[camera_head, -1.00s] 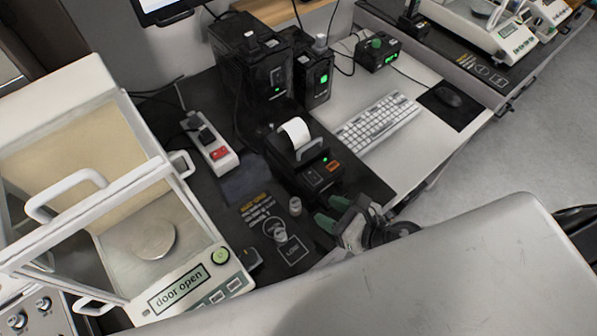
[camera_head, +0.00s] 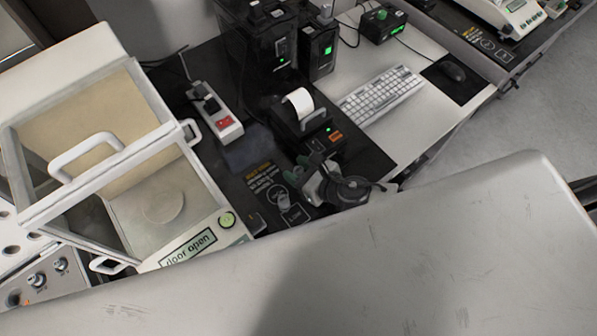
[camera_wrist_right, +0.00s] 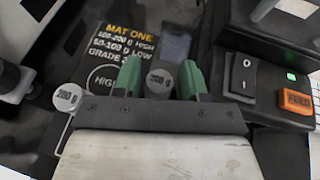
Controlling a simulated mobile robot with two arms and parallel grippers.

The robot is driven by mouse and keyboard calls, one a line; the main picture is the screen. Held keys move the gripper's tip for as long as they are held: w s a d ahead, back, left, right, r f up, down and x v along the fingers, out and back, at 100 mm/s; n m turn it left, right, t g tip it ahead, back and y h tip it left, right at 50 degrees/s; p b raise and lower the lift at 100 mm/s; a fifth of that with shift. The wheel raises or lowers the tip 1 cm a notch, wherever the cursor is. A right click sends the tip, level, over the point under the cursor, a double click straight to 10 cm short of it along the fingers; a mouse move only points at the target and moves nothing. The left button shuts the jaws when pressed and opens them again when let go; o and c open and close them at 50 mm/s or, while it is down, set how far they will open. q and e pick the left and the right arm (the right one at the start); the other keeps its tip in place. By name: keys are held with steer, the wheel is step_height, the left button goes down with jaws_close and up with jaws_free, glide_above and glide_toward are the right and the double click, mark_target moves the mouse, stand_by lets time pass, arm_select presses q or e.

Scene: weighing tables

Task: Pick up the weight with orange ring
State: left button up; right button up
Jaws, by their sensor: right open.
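My right gripper (camera_head: 308,178) is over the dark mat, beside the printer. In the right wrist view its green fingers (camera_wrist_right: 160,82) are open, with a round metal weight (camera_wrist_right: 160,80) between them in the picture. That weight's top carries a marking like 200 g; I cannot tell whether the fingers touch it. A second metal weight (camera_wrist_right: 68,97) stands to the left, outside the fingers. No orange ring shows clearly on either weight; their sides are mostly hidden. In the head view the gripper and my arm cover much of this area. My left gripper is not in view.
A label printer (camera_head: 305,125) stands close beside the gripper; its orange feed button (camera_wrist_right: 297,101) is near the right finger. The balance (camera_head: 195,250) with its glass shield, reading "door open", is at the left. A power strip (camera_head: 215,115) lies between.

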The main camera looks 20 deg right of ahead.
steer(key=shift+s, duration=0.1)
steer(key=shift+c, duration=1)
jaws_close()
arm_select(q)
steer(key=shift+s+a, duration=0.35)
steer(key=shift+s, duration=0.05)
arm_select(e)
steer(key=shift+r, duration=0.1)
steer(key=shift+r, duration=0.1)
